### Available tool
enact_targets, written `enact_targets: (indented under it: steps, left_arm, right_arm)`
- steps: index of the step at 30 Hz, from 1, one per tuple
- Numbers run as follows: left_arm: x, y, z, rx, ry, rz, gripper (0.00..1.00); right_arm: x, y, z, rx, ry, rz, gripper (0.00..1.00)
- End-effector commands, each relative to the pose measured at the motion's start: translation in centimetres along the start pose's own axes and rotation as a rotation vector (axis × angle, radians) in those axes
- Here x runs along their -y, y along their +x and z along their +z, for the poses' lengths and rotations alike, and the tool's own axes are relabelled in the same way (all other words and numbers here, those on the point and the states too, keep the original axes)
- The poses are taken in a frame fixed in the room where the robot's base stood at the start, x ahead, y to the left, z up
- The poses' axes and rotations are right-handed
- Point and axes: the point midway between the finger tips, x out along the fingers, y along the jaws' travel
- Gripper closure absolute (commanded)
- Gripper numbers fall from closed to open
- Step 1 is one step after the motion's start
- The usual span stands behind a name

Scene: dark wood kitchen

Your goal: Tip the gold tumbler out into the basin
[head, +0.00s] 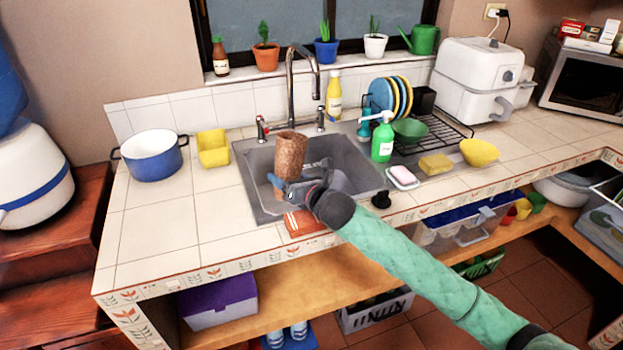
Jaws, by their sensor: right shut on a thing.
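The gold tumbler (291,154) is a speckled copper-gold cup. It stands roughly upright over the left part of the grey sink basin (347,182). My right gripper (279,187) is shut on the tumbler near its lower part, with the arm reaching in from the lower right. The gripper hides part of the tumbler's base and some of the basin. I cannot see what is inside the tumbler. My left gripper is not in view.
The tall faucet (290,85) rises just behind the tumbler. A blue pot (152,156) and yellow container (213,147) stand left of the basin. The front left counter is clear.

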Motion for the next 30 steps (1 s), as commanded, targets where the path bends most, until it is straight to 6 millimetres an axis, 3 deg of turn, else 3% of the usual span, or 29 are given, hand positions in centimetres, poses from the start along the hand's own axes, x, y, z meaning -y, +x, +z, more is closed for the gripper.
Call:
enact_targets:
  steps: [15, 22, 30]
  left_arm:
    - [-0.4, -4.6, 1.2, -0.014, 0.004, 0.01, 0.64]
    - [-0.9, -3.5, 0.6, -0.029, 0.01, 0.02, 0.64]
    - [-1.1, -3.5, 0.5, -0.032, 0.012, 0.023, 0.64]
  right_arm:
    - [-0.1, 0.0, 0.6, 0.095, -0.224, 0.005, 0.75]
    - [-0.2, 0.0, 0.9, 0.113, -0.27, 0.007, 0.75]
    - [-0.2, 0.0, 0.9, 0.115, -0.274, 0.007, 0.75]
